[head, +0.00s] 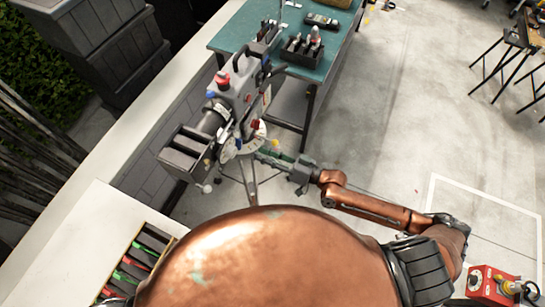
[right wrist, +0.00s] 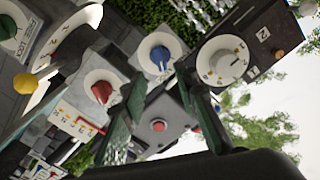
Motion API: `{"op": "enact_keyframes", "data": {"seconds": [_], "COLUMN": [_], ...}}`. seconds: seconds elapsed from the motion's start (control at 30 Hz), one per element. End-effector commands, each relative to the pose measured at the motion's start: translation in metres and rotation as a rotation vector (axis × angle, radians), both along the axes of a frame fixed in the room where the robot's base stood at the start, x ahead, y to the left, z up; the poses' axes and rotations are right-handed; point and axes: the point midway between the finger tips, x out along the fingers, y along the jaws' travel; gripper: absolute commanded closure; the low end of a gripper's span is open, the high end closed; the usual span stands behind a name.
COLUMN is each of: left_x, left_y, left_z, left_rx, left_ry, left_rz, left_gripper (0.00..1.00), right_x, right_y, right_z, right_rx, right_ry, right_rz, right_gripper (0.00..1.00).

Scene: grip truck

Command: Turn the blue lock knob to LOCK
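The blue knob (right wrist: 160,56) sits on a round white dial on the camera rig (head: 226,112), in the upper middle of the right wrist view. Its marks are too small to read. My right gripper (head: 262,155) reaches the rig from the right in the head view. In the right wrist view its two green fingers (right wrist: 160,90) stand apart with nothing between them. The blue knob shows just beyond the gap between the tips; I cannot tell the exact distance, and no touch is visible. My left gripper is not in view.
Near the blue knob are a red knob (right wrist: 102,92), a white numbered dial (right wrist: 222,62), a red button (right wrist: 158,125) and a yellow ball-ended lever (right wrist: 29,81). A green table (head: 232,32) stands behind the rig. Floor at right is mostly clear; a red box (head: 488,287) stands there.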

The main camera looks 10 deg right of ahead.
Motion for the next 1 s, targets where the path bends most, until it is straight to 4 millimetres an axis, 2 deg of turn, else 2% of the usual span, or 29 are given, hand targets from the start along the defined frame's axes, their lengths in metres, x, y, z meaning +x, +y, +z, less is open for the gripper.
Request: {"op": "enact_keyframes", "data": {"seconds": [0.1, 0.3, 0.9, 1.0], "left_x": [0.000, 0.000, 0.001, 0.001], "left_y": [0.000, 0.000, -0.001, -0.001], "left_z": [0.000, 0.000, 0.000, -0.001], "left_rx": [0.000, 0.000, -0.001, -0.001], "left_ry": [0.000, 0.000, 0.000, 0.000], "left_rz": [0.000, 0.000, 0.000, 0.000], "left_gripper": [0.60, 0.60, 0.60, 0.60], "right_x": [-0.010, -0.018, -0.019, -0.014], "right_y": [-0.014, -0.025, -0.026, -0.030], "right_z": [-0.001, 0.000, 0.000, -0.008], "right_rx": [-0.003, -0.001, 0.001, -0.012], "right_ry": [0.001, 0.002, 0.001, -0.003], "right_rz": [0.001, 0.000, 0.000, -0.013], "right_gripper": [0.72, 0.72, 0.72, 0.72]}}
